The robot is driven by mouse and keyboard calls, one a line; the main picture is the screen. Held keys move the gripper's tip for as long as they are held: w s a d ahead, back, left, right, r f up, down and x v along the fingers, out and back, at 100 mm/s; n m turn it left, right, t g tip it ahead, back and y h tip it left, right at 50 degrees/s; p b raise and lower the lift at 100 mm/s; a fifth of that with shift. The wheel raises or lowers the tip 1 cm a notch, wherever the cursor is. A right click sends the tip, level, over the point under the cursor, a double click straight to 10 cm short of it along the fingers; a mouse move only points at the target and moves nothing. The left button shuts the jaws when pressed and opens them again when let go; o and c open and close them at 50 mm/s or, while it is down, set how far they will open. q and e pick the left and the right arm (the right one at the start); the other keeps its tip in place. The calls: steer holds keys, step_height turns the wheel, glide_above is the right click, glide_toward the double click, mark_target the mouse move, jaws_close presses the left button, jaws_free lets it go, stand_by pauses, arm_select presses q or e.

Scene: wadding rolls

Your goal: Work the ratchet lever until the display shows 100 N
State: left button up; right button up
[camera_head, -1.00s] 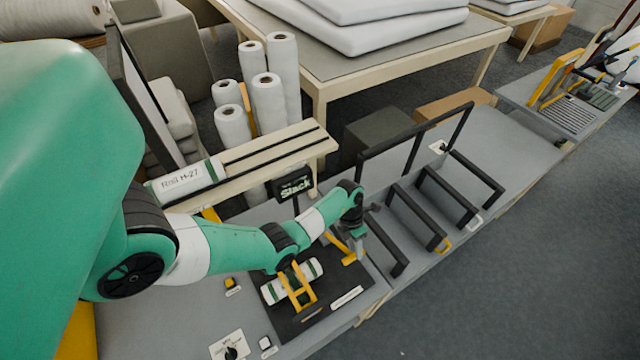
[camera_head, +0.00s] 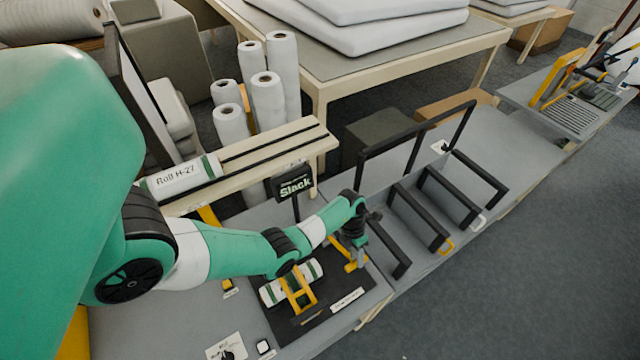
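The display (camera_head: 295,187) is a small black sign on a post and reads "Slack", with no force number legible. A wadding roll with green bands (camera_head: 272,291) lies on the dark base plate (camera_head: 285,331) under a yellow frame (camera_head: 299,296). The yellow lever (camera_head: 337,245) stands at the right of the plate, partly hidden by my arm and gripper. My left gripper (camera_head: 361,258) points down close beside the lever. Its fingers are small and dark, so I cannot tell whether they are open or touch it. My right gripper is not in view.
A wooden shelf with a labelled roll (camera_head: 180,180) stands behind the arm. Black rack frames (camera_head: 420,215) rise on the bench to the right. A dial plate (camera_head: 229,347) and a small white-topped button (camera_head: 264,347) sit at the front left.

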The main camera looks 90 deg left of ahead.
arm_select(q)
steer(key=b+x, duration=0.1)
steer(key=x, duration=0.1)
steer(key=b+x, duration=0.1)
steer(key=x, duration=0.1)
steer(key=b+x, duration=0.1)
steer(key=x, duration=0.1)
steer(key=shift+w+d+r, duration=0.1)
steer(key=shift+d+r, duration=0.05)
steer(key=shift+d, duration=0.2)
steer(key=p+v, duration=0.9)
steer(key=v, duration=0.1)
steer(key=shift+a+r+p, duration=0.15)
steer(key=shift+a+p, duration=0.05)
steer(key=shift+p, duration=0.15)
steer(key=shift+f, duration=0.2)
stand_by(0.5)
